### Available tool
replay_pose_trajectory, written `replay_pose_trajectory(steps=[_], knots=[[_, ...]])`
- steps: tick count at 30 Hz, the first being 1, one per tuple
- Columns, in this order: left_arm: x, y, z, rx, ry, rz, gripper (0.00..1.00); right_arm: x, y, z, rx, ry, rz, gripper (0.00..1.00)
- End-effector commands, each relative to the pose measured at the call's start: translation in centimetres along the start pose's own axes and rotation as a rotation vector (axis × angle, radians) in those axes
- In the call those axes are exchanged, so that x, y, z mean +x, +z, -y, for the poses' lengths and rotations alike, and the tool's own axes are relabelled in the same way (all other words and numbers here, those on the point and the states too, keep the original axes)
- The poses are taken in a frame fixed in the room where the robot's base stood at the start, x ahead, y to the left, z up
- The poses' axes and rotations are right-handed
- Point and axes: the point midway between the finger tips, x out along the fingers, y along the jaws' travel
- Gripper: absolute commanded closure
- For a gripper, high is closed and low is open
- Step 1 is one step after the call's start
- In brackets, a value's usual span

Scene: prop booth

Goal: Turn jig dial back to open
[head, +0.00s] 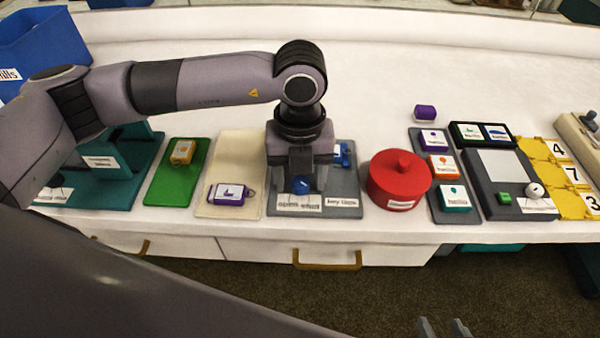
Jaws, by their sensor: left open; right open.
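The jig is a grey plate (347,183) near the front of the white counter, with two white labels along its front edge. A blue dial (301,186) shows low between the fingers of my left gripper (300,181), which points down over the left part of the plate. The fingers are open around the dial; I cannot tell whether they touch it. The dial's pointer direction is hidden, and the label print is too blurred to read surely. A blue fitting (343,154) sits at the plate's back right. My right gripper (443,326) is open and empty at the bottom edge, away from the counter.
A red lidded pot (398,182) stands just right of the jig. A cream mat (233,204) with a purple-edged tag (229,194) lies just left, then a green board (161,191). A tray (445,216) of coloured blocks is further right. The counter behind the jig is clear.

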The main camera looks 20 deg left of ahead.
Motion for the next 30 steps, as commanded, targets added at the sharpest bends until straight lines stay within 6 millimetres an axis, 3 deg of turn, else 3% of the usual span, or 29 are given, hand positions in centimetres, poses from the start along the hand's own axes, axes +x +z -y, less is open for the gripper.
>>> replay_pose_trajectory(steps=[2,6,7,19,30], knots=[[0.0,0.0,0.0,0.0,0.0,0.0,0.44,0.0,0.0,0.0,0.0,0.0,0.0,0.41],[0.0,0.0,0.0,0.0,0.0,-0.001,0.9,0.0,0.0,0.0,0.0,0.0,0.0,0.41],[0.0,0.0,0.0,0.0,0.0,-0.001,0.97,0.0,0.0,0.0,0.0,0.0,0.0,0.41],[0.1,0.0,0.0,0.058,-0.001,-0.001,0.97,0.4,0.5,0.0,0.004,0.0,0.001,0.41],[0.3,0.0,0.1,0.337,-0.002,0.001,0.97,2.0,2.6,-0.1,0.004,-0.001,0.0,0.41]])
